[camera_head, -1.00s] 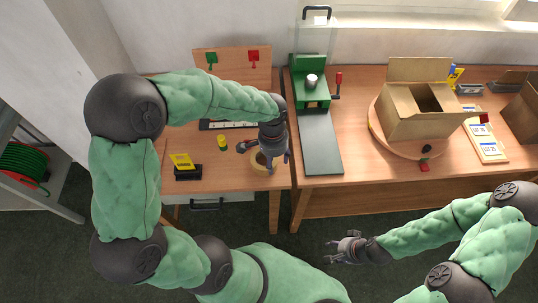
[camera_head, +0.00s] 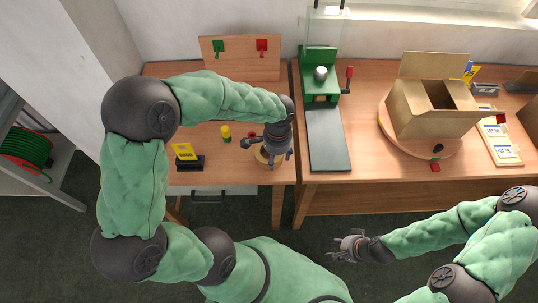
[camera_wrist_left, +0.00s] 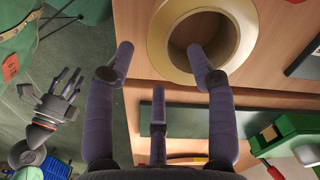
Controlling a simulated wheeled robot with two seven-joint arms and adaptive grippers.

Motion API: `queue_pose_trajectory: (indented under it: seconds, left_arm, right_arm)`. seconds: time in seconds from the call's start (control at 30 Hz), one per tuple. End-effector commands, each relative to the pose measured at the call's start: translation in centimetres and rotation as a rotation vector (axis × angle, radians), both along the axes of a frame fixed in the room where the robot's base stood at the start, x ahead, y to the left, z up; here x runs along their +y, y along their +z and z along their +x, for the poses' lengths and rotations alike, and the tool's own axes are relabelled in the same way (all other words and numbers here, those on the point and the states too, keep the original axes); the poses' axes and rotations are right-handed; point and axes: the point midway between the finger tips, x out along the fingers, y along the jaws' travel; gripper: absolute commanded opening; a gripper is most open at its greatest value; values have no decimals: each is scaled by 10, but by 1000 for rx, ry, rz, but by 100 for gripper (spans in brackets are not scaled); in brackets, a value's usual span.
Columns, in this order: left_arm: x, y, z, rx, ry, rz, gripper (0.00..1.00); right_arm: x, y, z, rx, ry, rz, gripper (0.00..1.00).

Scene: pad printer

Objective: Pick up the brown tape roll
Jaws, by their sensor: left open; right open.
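The brown tape roll (camera_head: 258,154) lies flat near the front right of the left table, partly hidden by my left gripper. In the left wrist view the roll (camera_wrist_left: 158,38) is a tan ring with a darker inner wall around an open hole. My left gripper (camera_head: 273,165) is open above the roll. In the wrist view (camera_wrist_left: 160,62) one finger overlaps the hole and another is outside the ring's left side; the height gap is hard to tell. My right gripper (camera_head: 342,249) is open and empty, out in front of the tables.
A yellow and black block (camera_head: 187,157) and a small yellow cylinder (camera_head: 226,133) stand left of the roll. The green pad printer (camera_head: 319,78) and its dark strip (camera_head: 328,140) are to the right. A cardboard box (camera_head: 425,115) sits on a round board (camera_head: 400,145).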

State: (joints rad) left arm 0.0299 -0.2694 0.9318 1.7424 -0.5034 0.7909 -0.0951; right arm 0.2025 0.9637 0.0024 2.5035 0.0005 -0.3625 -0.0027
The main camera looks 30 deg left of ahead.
Motion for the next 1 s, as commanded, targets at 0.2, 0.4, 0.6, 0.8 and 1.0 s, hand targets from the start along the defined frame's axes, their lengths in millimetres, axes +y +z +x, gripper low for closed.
queue_pose_trajectory:
  seconds: [0.2, 0.4, 0.6, 0.8, 1.0]
  left_arm:
    - [-3, -34, -1, 3, 1, -1, 56]
    - [-3, -36, -1, 0, 0, -1, 56]
    - [-3, -36, -1, 0, 0, -1, 19]
    - [-3, -36, -1, 1, 0, 0, 0]
    - [-3, -36, -1, 0, 0, -1, 0]
  right_arm:
    - [0, -17, 0, 0, 0, 0, 46]
    - [0, -16, 0, 0, 0, 0, 46]
    - [0, -16, 0, 0, 0, 0, 46]
    - [0, -16, 0, 0, 0, 0, 46]
    - [0, -16, 0, 0, 0, 0, 46]
